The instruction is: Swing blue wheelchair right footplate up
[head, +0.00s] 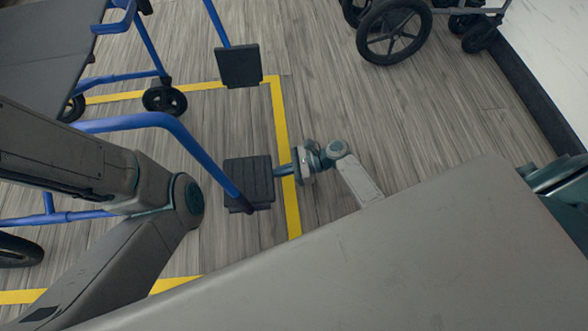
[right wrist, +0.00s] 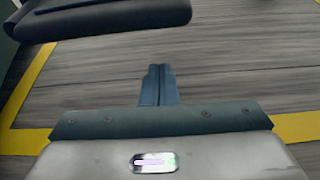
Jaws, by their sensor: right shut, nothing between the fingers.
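The blue wheelchair (head: 165,122) stands at the left, its front toward picture right. Its right footplate (head: 250,182), dark and ribbed, lies flat at the end of the nearer blue tube. The other footplate (head: 239,66) is farther back. My right gripper (head: 284,171) is shut and empty just right of the right footplate's outer edge. In the right wrist view, its closed fingers (right wrist: 158,84) are over the floor, and a dark plate edge, apparently the footplate (right wrist: 100,16), is at upper left with a visible gap. My left arm comes in from the left; its gripper is not in view.
Yellow floor tape (head: 281,130) runs around the wheelchair's front. Another wheelchair's wheel (head: 394,32) stands at the top right, near a white wall (head: 555,50). The wooden floor (head: 420,120) between them is clear.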

